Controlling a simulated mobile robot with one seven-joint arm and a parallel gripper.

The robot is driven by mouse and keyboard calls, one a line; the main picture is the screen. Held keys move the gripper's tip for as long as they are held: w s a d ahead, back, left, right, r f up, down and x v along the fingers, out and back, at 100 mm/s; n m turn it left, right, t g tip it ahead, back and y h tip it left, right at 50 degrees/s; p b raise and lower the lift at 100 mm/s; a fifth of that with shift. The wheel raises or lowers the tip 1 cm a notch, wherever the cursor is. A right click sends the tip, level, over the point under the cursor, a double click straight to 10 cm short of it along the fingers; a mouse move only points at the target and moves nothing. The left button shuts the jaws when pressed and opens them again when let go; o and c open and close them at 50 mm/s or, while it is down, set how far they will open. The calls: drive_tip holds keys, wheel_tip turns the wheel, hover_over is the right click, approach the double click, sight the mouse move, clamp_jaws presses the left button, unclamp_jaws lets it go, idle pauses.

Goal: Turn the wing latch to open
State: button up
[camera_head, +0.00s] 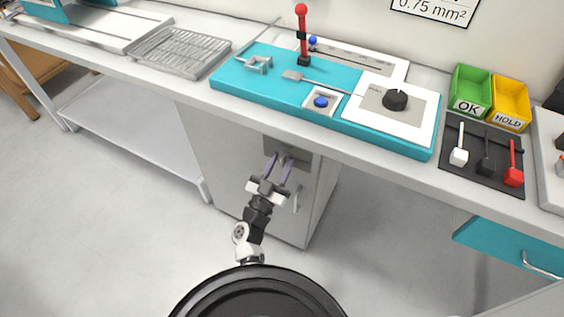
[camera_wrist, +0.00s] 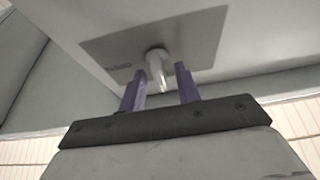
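The wing latch (camera_wrist: 157,66) is a small pale metal wing on a round hub, set on a dark grey plate (camera_wrist: 205,38) on the front of a light grey cabinet. In the head view the plate (camera_head: 301,155) sits high on the cabinet front, and the latch is partly hidden by my fingers. My gripper (camera_head: 279,160) is in front of the plate with its two purple fingers apart. In the wrist view my gripper (camera_wrist: 161,84) is open, with one finger on each side of the latch's lower end and visible gaps on both sides.
The cabinet (camera_head: 235,155) stands under the workbench and has a vertical handle (camera_head: 297,198) on its front. The bench edge (camera_head: 350,157) overhangs above my gripper. A teal panel (camera_head: 290,90) with a red-knobbed lever lies on the bench. The floor (camera_head: 110,230) to the left is clear.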

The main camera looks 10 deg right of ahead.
drive_tip(key=shift+c, duration=0.4)
drive_tip(key=c, duration=0.6)
drive_tip(key=shift+m, duration=0.3)
drive_tip(key=m+h, duration=0.1)
drive_tip(key=m, duration=0.1)
drive_tip(key=m+g+p, duration=0.1)
drive_tip(key=shift+r+m+g+h, duration=0.1)
drive_tip(key=shift+m+g+h, duration=0.2)
drive_tip(key=shift+m+h, duration=0.1)
drive_tip(key=m+g, duration=0.1)
drive_tip(key=m, duration=0.2)
drive_tip(key=m+g+h+p, duration=0.1)
drive_tip(key=m+g, duration=0.1)
drive_tip(key=m, duration=0.1)
drive_tip(key=shift+w, duration=0.1)
drive_tip(key=m+g, duration=0.1)
drive_tip(key=m, duration=0.2)
drive_tip(key=m+g+p, duration=0.1)
drive_tip(key=m, duration=0.2)
drive_tip(key=shift+a+r+m+g, duration=0.1)
drive_tip(key=shift+m+g, duration=0.2)
drive_tip(key=shift+m, duration=0.1)
drive_tip(key=shift+m+g+y+p, duration=0.35)
drive_tip(key=shift+m+g+p, duration=0.1)
drive_tip(key=shift+m, duration=0.85)
drive_tip(key=shift+m+g+y+p, duration=0.35)
drive_tip(key=shift+m+p, duration=0.05)
drive_tip(key=shift+m, duration=0.9)
